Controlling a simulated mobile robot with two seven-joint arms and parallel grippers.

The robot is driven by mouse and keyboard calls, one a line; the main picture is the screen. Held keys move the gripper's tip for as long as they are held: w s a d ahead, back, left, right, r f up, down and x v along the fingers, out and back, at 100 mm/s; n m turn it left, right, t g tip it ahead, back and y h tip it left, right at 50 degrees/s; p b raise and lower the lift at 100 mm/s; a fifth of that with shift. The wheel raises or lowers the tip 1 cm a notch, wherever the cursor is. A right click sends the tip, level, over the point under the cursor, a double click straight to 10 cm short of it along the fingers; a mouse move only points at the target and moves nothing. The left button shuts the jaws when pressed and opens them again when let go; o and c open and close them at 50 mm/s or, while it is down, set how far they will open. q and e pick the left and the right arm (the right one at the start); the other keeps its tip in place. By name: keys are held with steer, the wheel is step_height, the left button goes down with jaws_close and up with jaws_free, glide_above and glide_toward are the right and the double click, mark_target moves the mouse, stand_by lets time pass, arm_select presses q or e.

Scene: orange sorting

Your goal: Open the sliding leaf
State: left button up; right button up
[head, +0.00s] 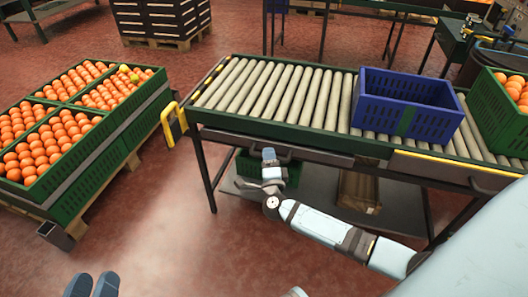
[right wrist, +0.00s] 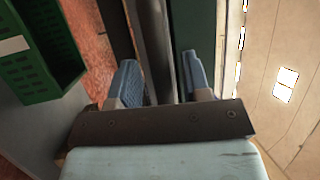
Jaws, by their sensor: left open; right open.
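A roller conveyor (head: 265,92) stands on a dark frame. A grey front panel (head: 325,155) under its near edge may be the sliding leaf, with a dark handle partly hidden behind my right gripper (head: 268,165). That gripper is open at the panel's lower edge. In the right wrist view its blue fingertips (right wrist: 160,78) stand apart with a dark bar (right wrist: 157,40) between them; I cannot tell whether they touch it. My left gripper (head: 92,285) is open and empty at the bottom left, well away from the conveyor.
A blue crate (head: 371,105) sits on the rollers, with a green crate of oranges (head: 482,120) to its right. Several crates of oranges stand on a pallet (head: 130,160) at left. A yellow bracket (head: 168,128) juts from the conveyor's left end. Floor before it is clear.

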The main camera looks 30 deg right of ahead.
steer(key=shift+w+d, duration=0.15)
steer(key=shift+w, duration=0.05)
steer(key=shift+r, duration=0.1)
jaws_close()
